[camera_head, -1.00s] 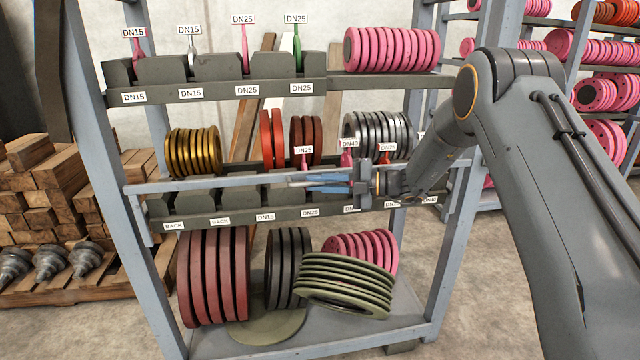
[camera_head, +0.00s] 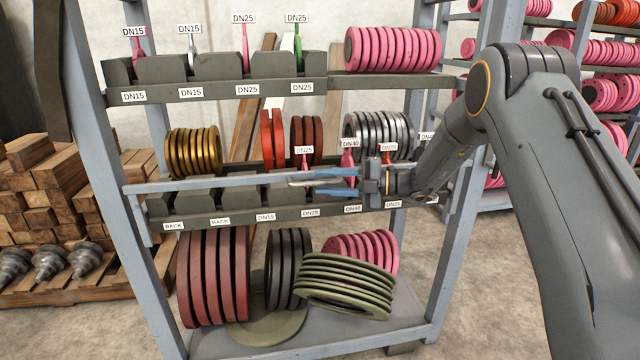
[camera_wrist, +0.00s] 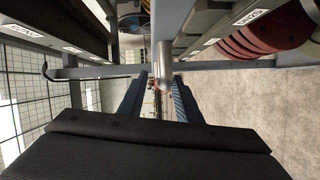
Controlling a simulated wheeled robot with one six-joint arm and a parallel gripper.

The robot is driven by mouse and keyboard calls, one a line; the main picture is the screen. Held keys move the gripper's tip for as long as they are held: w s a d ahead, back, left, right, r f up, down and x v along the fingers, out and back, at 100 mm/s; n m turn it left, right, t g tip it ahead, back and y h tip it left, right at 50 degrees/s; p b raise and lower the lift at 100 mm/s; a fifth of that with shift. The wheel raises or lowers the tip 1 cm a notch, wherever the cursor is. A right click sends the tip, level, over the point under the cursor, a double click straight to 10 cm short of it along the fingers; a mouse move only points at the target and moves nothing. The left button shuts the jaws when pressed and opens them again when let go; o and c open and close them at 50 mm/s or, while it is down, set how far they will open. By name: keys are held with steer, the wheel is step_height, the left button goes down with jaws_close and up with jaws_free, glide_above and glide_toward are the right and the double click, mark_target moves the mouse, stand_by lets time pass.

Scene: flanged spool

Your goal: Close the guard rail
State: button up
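The guard rail (camera_head: 210,183) is a grey-blue bar running across the front of the middle shelf, from the left post toward the right. Its right part is hidden behind my gripper and arm. In the wrist view the rail (camera_wrist: 230,65) crosses the picture beyond my fingers. A short grey metal handle (camera_head: 303,181) sticks out from it. My gripper (camera_head: 326,182) points at the handle with its two blue fingers apart. In the wrist view the handle (camera_wrist: 164,68) shows between the open fingertips (camera_wrist: 160,76), with a visible gap at the left finger.
The rack's upper shelf (camera_head: 220,90) holds slotted blocks, labels and pink discs. Coloured discs stand behind the rail, and large flanges (camera_head: 213,275) rest on the bottom shelf. Stacked wood (camera_head: 45,190) lies at left. Bare floor is in front of the rack.

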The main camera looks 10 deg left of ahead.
steer(key=d, duration=0.5)
steer(key=shift+s+d+r+b, duration=0.1)
steer(key=shift+d+r+b, duration=0.15)
steer(key=shift+b, duration=0.15)
steer(key=s+d+f+n+g+h, duration=0.1)
steer(key=s+d+f+n+h, duration=0.15)
steer(key=s+n, duration=0.4)
steer(key=s+d+f+n+g+h, duration=0.1)
steer(key=s+d+n+h, duration=0.35)
steer(key=s, duration=0.35)
steer(key=s+d+f+n+g+h, duration=0.1)
steer(key=s+d+f+n+h, duration=0.15)
steer(key=s+n, duration=0.45)
steer(key=s+d+f+n+t+h, duration=0.1)
steer(key=s+d+n+h, duration=0.6)
steer(key=s+d+n, duration=0.9)
steer(key=n+t, duration=0.1)
steer(key=n, duration=0.3)
steer(key=shift+d+f+p, duration=0.15)
steer(key=shift+f+p, duration=0.1)
steer(key=shift+p, duration=0.05)
steer(key=shift+h, duration=0.25)
